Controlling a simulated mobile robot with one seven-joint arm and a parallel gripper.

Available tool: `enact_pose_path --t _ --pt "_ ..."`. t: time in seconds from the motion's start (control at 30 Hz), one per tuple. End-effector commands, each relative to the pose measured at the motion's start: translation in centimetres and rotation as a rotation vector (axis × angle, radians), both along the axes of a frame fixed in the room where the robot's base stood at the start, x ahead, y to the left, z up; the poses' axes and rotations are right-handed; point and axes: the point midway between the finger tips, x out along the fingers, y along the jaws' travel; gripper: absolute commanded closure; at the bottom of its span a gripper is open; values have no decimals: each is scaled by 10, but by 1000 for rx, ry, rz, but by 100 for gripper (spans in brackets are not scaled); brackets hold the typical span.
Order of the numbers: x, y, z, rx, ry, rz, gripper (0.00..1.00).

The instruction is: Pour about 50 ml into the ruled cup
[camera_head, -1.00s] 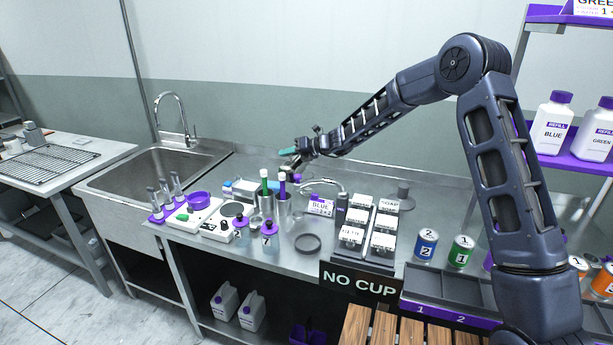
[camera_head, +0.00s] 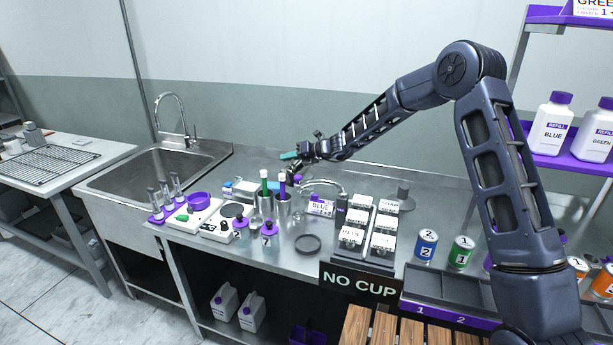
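My gripper (camera_head: 296,160) is above the back of the steel counter, behind two metal cylinders. A green-tipped thing (camera_head: 288,155) shows at its fingers; whether the fingers are closed on it is too small to tell. One metal cylinder (camera_head: 265,207) has a green stick with a pale top in it, the other (camera_head: 284,212) a purple stick. Two small clear bottles with purple tops, one (camera_head: 242,228) and a second (camera_head: 269,235), stand in front. I cannot make out a ruled cup for certain.
A dark ring (camera_head: 308,244) lies on the counter. A sign reading "NO CUP" (camera_head: 360,285) hangs at the front edge. Labelled boxes (camera_head: 352,237) stand on a rack. Cans (camera_head: 426,247) stand to the right. A sink (camera_head: 150,172) with a tap is at left. A curved spout (camera_head: 325,185) is near my gripper.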

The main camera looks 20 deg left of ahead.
Motion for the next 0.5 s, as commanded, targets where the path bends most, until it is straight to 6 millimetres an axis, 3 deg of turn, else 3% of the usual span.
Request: enact_pose_path --t 0.5 --pt "2 0 0 6 26 0 100"
